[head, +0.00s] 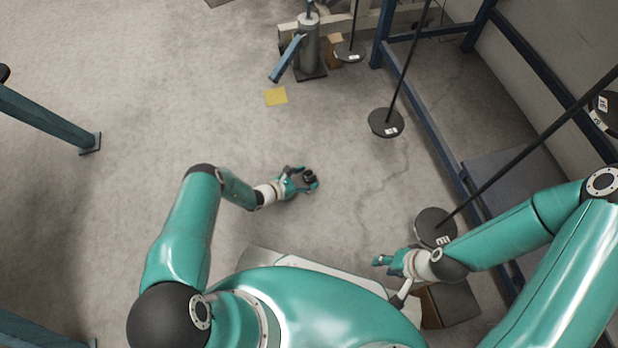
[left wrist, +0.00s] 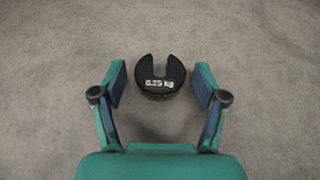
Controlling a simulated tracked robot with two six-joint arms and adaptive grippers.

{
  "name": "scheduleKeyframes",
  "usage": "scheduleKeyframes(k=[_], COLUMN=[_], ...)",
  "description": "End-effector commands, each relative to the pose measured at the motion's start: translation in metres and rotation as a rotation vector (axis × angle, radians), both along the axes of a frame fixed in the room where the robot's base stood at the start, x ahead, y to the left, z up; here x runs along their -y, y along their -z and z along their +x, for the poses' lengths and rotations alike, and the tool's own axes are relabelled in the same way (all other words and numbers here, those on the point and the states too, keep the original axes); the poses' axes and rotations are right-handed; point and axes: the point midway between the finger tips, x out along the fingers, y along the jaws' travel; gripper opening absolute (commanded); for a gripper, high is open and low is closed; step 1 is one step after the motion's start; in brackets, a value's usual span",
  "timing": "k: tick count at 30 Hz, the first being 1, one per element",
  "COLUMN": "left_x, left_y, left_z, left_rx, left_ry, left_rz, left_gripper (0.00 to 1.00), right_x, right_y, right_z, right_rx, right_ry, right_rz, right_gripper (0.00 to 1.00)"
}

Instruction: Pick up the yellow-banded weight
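A small black slotted weight (left wrist: 160,78) marked "0.25 kg" lies in the left wrist view, its slot pointing away from my palm. In the head view the weight (head: 309,175) is small and dark above the floor area, at my left fingertips. My left gripper (left wrist: 160,83) is open, one finger on each side of the weight, with gaps on both sides. My right gripper (head: 382,261) is at the lower right, too small to tell its state.
A yellow square (head: 276,97) lies flat on the concrete floor. Beyond it stands a grey post (head: 309,45) with a blue lever (head: 287,58). Black discs (head: 385,123) on long rods and a blue frame (head: 432,108) are on the right.

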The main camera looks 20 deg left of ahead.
Motion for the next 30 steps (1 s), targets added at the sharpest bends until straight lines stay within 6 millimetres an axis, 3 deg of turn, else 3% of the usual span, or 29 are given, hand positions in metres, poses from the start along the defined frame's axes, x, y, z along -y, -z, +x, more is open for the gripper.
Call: scheduleKeyframes(k=[1, 10, 22, 30], left_x=[0.000, 0.000, 0.000, -0.001], left_y=[0.000, 0.000, -0.010, -0.048], left_z=[0.000, 0.000, 0.000, 0.000], left_rx=[0.000, 0.001, 0.001, 0.001], left_ry=[0.000, 0.000, 0.000, 0.000], left_rz=[0.000, -0.001, -0.001, -0.001], left_gripper=[0.58, 0.11, 0.11, 0.11], right_x=[0.000, 0.000, 0.000, 0.000], right_y=[0.000, 0.000, -0.007, -0.033], right_z=[0.000, 0.000, 0.000, 0.000], right_rx=[0.000, 0.000, 0.000, 0.000], right_ry=[0.000, 0.000, 0.000, 0.000], right_rz=[0.000, 0.000, 0.000, 0.000], right_gripper=[0.37, 0.37, 0.37, 0.37])
